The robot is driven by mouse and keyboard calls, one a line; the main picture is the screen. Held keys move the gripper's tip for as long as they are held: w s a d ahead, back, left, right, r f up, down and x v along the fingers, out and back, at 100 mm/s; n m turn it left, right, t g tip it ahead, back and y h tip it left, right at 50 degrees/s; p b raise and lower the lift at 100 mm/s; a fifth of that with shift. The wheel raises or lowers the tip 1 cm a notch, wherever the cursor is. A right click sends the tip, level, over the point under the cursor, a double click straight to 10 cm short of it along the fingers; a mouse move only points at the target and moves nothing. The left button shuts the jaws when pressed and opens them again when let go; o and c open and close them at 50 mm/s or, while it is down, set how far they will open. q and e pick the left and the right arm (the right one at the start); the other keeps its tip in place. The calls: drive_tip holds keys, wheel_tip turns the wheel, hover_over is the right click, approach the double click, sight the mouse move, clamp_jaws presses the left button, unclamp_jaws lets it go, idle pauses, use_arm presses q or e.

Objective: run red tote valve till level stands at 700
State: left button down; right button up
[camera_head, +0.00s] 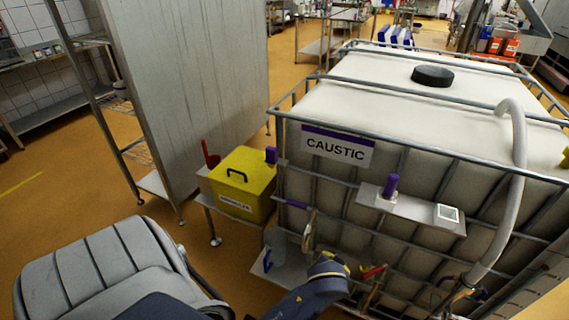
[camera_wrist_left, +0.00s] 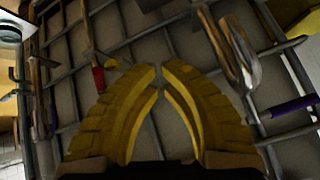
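The caged white tote (camera_head: 400,105) with a CAUSTIC sign (camera_head: 338,147) fills the right of the head view. A red valve handle (camera_head: 373,271) sits low on its front, just right of my left arm's end. A red grip also shows in the left wrist view (camera_wrist_left: 98,78), left of the fingers. My left gripper (camera_wrist_left: 162,70) has yellow fingers with tips nearly meeting and nothing visible between them. It faces the cage and is apart from the red grip. My right gripper is in neither view. I cannot read a level scale or the figure 700.
A yellow lidded box (camera_head: 242,185) stands on a low stand left of the tote. A shelf bracket (camera_head: 415,209) with a purple item (camera_head: 390,186) juts from the cage front. A pale hose (camera_head: 517,180) hangs down the right side. Floor is open at far left.

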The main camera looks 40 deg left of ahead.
use_arm(q)
drive_tip(key=s+a+f+m+g, duration=0.1)
drive_tip(key=s+a+f+m, duration=0.15)
drive_tip(key=s, duration=0.45)
drive_tip(key=s+a+f+m, duration=0.2)
drive_tip(key=s+m, duration=0.1)
drive_tip(key=s, duration=0.3)
drive_tip(key=n+t+h, duration=0.8)
drive_tip(key=n+h, duration=0.5)
drive_tip(key=n, duration=0.1)
approach(360, 267)
wheel_tip(360, 267, up, 3)
drive_tip(key=x, duration=1)
drive_tip(key=shift+f, duration=0.15)
